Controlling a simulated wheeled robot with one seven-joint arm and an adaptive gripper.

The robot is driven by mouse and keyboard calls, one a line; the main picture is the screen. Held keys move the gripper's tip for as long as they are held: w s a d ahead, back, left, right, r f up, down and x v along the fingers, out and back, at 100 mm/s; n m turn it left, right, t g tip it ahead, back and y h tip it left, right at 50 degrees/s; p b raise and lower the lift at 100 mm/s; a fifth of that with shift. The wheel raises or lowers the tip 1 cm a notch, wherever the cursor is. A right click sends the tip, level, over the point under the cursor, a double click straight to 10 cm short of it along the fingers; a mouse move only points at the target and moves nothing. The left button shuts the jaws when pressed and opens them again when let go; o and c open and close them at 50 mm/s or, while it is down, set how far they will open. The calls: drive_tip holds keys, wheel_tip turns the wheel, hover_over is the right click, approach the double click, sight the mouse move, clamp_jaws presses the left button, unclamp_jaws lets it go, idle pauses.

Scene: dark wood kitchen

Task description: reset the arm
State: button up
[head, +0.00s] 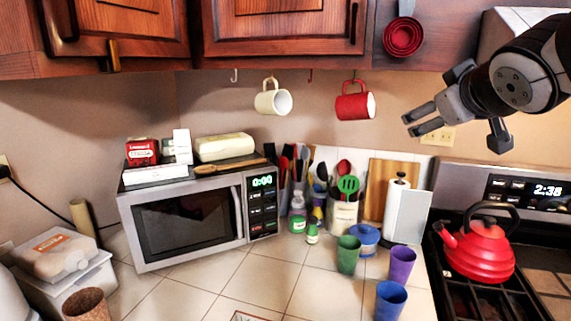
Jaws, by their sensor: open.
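My gripper (431,101) is in the upper right of the head view, at the end of my arm that comes in from the right edge. Its fingers are spread apart and point left. Nothing is between them. It is raised in the air, apart from the counter, and appears right of the hanging red mug (355,105) in the picture.
Wooden cabinets (283,30) run along the top. Below are a microwave (190,220) with boxes on it, a utensil crock (342,216), a paper towel roll (406,214), several cups and a red kettle (480,250) on the stove. The front middle of the tiled counter is mostly clear.

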drive_tip(key=s+a+f+m+g+y, duration=0.1)
drive_tip(key=s+a+f+g, duration=0.3)
drive_tip(key=s+f, duration=0.5)
drive_tip(key=s+a+f+m+g+y, duration=0.1)
drive_tip(key=s+a+f+m+g, duration=0.2)
drive_tip(key=s+f, duration=0.6)
drive_tip(key=s+a+g, duration=0.1)
drive_tip(key=s, duration=0.6)
drive_tip(key=shift+a+f+g, duration=0.2)
drive_tip(key=shift+f+g, duration=0.1)
drive_tip(key=shift+f, duration=0.1)
drive_tip(key=shift+d, duration=0.15)
